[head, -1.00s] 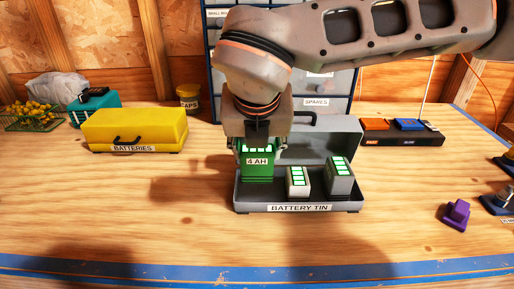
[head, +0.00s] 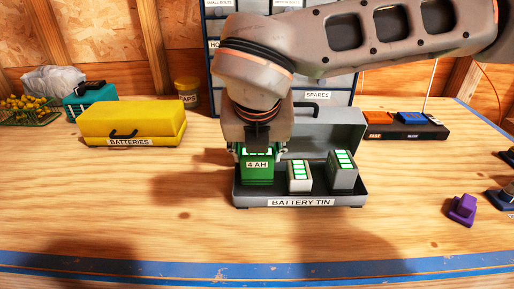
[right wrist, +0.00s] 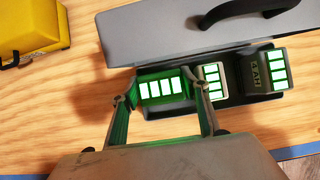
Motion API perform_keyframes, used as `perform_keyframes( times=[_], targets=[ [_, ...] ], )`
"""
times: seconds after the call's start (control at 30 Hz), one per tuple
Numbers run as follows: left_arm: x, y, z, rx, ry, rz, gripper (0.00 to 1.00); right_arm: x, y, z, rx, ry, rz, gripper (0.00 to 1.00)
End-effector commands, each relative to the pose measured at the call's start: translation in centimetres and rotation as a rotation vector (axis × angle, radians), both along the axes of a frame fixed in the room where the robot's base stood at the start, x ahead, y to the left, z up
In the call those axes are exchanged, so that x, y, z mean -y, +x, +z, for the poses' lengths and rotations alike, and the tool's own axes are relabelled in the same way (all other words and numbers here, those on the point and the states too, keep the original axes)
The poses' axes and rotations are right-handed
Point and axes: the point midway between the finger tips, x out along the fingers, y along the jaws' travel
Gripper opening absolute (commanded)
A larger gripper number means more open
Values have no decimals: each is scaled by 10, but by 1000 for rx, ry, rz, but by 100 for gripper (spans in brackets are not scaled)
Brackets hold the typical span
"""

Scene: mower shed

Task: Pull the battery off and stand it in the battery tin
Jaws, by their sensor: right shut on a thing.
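The green battery (head: 258,172), labelled 4 AH, is upright in my right gripper (head: 258,152). It is at the left end of the open grey battery tin (head: 350,200); whether its base touches the tin's floor is hidden. In the right wrist view the two fingers of my right gripper (right wrist: 160,97) are shut on the sides of the green battery (right wrist: 160,88), whose lit bars face up. A light grey battery (head: 300,178) and a darker grey battery (head: 342,170) stand in the tin to its right. My left gripper is out of view.
A yellow BATTERIES box (head: 130,125) stands at the left. The tin's raised lid (head: 335,135) is behind the batteries. A dark rack with orange and blue pieces (head: 405,127) is at the back right, a purple piece (head: 462,209) at the right. The bench front is clear.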

Motion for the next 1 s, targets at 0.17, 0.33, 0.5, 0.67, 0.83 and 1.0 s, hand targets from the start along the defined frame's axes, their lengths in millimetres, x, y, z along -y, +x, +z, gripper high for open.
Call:
perform_keyframes(
  times=[0.17, 0.33, 0.5, 0.67, 0.83, 1.0],
  targets=[
    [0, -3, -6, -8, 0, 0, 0, 0, 1, -6, 1, 1, 0, 16],
    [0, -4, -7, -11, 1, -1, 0, 0, 0, -6, 2, 1, 0, 16],
    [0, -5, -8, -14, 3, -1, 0, 0, 1, -6, 2, 1, 0, 16],
    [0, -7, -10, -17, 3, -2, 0, 0, 1, -7, 2, 1, 0, 16],
    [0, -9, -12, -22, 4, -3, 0, 0, 1, -9, 1, 1, 0, 16],
    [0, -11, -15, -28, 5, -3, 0, 0, 1, -11, 1, 1, 0, 16]
  ],
)
